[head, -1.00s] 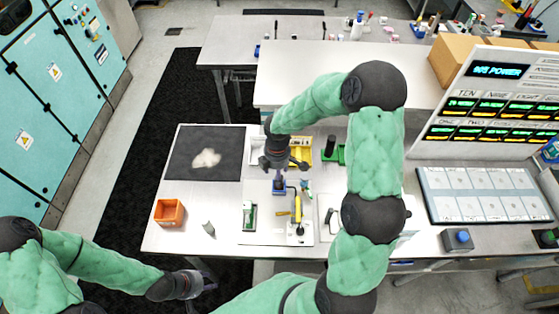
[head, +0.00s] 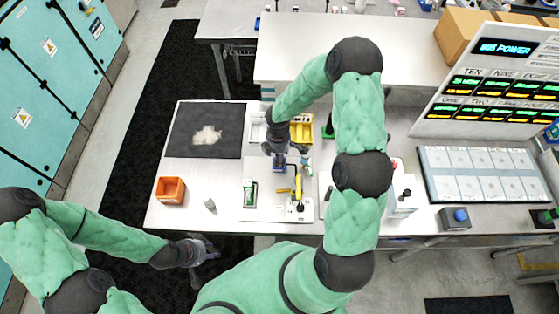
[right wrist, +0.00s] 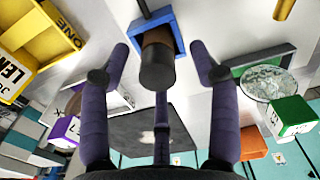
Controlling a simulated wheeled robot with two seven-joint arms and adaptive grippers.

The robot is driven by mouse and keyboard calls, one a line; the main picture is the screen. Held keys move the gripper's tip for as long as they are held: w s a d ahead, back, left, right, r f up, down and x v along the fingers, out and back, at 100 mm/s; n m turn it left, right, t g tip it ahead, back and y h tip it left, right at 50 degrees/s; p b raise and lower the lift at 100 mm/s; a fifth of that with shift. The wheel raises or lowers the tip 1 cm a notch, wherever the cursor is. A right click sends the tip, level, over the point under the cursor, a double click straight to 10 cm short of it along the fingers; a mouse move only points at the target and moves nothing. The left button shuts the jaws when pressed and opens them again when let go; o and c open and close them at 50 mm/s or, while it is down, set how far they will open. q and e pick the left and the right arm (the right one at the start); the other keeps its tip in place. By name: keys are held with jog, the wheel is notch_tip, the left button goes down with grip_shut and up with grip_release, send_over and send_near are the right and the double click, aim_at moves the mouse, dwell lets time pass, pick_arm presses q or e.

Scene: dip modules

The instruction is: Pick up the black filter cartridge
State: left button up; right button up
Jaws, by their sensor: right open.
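A dark cylinder with a brown side and black end cap (right wrist: 157,62), which looks like the black filter cartridge, sits in a blue square holder (right wrist: 177,28) in the right wrist view. My right gripper (right wrist: 160,76) is open, with its fingers spread around the cylinder and gaps on both sides. In the head view the right gripper (head: 276,149) is just above the blue holder (head: 280,163) and hides the cylinder. My left gripper (head: 205,250) is empty off the table's front left edge, with its fingers apart.
A yellow bin (head: 302,130) and a white bin stand behind the right gripper. A green stand (head: 327,132) is partly hidden by my right arm. An orange bin (head: 170,190) and dark mat (head: 195,128) are on the left.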

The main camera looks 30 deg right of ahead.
jog(key=shift+f, duration=0.75)
grip_shut()
